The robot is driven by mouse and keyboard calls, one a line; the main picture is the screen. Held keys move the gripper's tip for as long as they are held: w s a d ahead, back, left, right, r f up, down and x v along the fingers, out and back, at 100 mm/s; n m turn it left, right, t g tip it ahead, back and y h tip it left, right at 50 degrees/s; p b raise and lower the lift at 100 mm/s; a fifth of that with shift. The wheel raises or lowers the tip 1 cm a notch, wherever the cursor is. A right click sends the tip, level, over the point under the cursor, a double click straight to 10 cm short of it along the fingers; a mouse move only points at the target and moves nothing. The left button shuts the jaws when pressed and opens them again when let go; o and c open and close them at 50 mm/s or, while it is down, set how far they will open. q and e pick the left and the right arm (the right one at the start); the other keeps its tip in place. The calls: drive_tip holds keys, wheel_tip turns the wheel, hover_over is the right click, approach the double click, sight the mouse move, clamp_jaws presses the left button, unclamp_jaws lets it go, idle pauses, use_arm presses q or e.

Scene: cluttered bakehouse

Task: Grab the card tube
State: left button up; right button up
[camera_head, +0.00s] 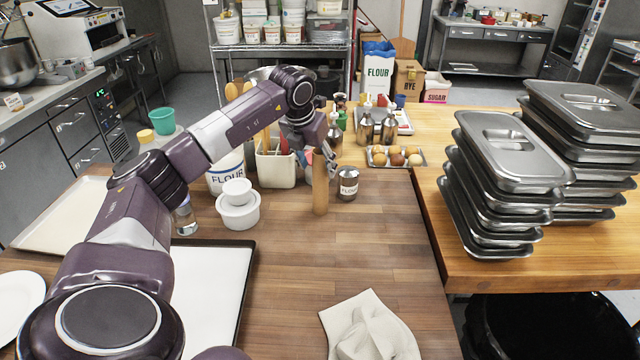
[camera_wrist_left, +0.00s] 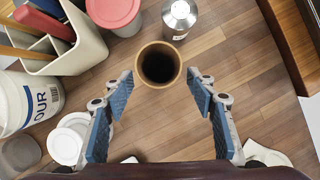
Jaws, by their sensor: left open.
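The card tube (camera_head: 320,186) is a brown cylinder standing upright on the wooden table, near the middle of the head view. In the left wrist view its open top (camera_wrist_left: 158,65) shows a dark hollow, just beyond the fingertips and roughly centred between them. My left gripper (camera_head: 328,160) is beside the upper part of the tube in the head view. In the left wrist view the gripper (camera_wrist_left: 160,88) has its two blue-padded fingers wide apart, with nothing held between them. The right gripper is out of view.
A small labelled tin (camera_head: 347,184) stands close right of the tube. A utensil holder (camera_head: 276,166), a flour tub (camera_head: 226,172) and white bowls (camera_head: 238,207) stand to its left. A cloth (camera_head: 368,328) lies in front. Stacked steel pans (camera_head: 512,160) stand right.

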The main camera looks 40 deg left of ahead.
sight(321, 176)
use_arm(q)
drive_tip(key=shift+w+f, duration=0.15)
drive_tip(key=shift+f, duration=0.25)
drive_tip(key=p+x, duration=0.2)
drive_tip(key=x, duration=0.1)
drive_tip(key=shift+w+f, duration=0.15)
drive_tip(key=shift+f, duration=0.1)
drive_tip(key=shift+w+a+f, duration=0.15)
drive_tip(key=shift+w+f, duration=0.05)
drive_tip(key=shift+f, duration=0.4)
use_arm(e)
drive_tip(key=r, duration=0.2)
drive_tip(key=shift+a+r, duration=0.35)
use_arm(q)
drive_tip(key=shift+c, duration=1.1)
drive_tip(key=c, duration=1)
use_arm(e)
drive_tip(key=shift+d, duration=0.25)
